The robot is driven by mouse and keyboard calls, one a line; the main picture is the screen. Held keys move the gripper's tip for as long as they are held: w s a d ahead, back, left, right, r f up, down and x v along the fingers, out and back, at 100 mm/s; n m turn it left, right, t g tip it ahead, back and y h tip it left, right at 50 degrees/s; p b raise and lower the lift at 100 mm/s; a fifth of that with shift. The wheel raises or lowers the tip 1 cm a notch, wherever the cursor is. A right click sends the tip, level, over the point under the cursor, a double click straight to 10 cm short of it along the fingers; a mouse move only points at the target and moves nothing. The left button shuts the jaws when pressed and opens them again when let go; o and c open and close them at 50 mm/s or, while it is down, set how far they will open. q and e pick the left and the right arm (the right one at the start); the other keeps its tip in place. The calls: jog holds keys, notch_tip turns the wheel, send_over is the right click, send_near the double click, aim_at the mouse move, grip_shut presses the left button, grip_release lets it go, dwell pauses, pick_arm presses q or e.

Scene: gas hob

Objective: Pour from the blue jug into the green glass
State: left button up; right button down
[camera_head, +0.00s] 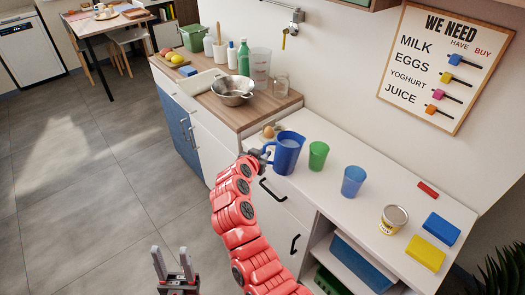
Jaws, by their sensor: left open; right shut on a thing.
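The blue jug (288,154) stands upright at the left part of the white counter, or just above it; I cannot tell which. My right gripper (265,152) is shut on the jug at its left side, where the handle is. The green glass (318,156) stands upright on the counter just right of the jug, with a small gap between them. My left gripper (173,265) is open and empty, low at the bottom of the view, over the floor and away from the counter.
A blue glass (353,181) stands right of the green one. Further right are a yellow can (393,219), a red block (428,189), a blue sponge (441,229) and a yellow sponge (425,253). Eggs (270,131) lie behind the jug. A metal bowl (233,91) sits on the wooden worktop.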

aim_at(273, 144)
jog(key=shift+w+d+r+m+g+y+p, duration=0.15)
jog(key=shift+d+r+m+y+p, duration=0.15)
jog(key=shift+r+p, duration=0.65)
jog(key=shift+d+r+m+g+y+p, duration=0.2)
jog(key=shift+r+y+p, duration=0.15)
jog(key=shift+p, duration=1.05)
jog(key=shift+a+f+b, duration=0.1)
jog(key=shift+f+b, duration=0.15)
jog(key=shift+b, duration=0.15)
jog(key=shift+d+r+m, duration=0.3)
jog(key=shift+d+r, duration=0.1)
jog(key=shift+r, duration=0.1)
jog(key=shift+d+r+m+y, duration=0.3)
jog(key=shift+r+y, duration=0.15)
jog(key=shift+r, duration=0.1)
jog(key=shift+d+r+m+g+y, duration=0.3)
jog(key=shift+d+r+y, duration=0.1)
jog(key=shift+d, duration=0.15)
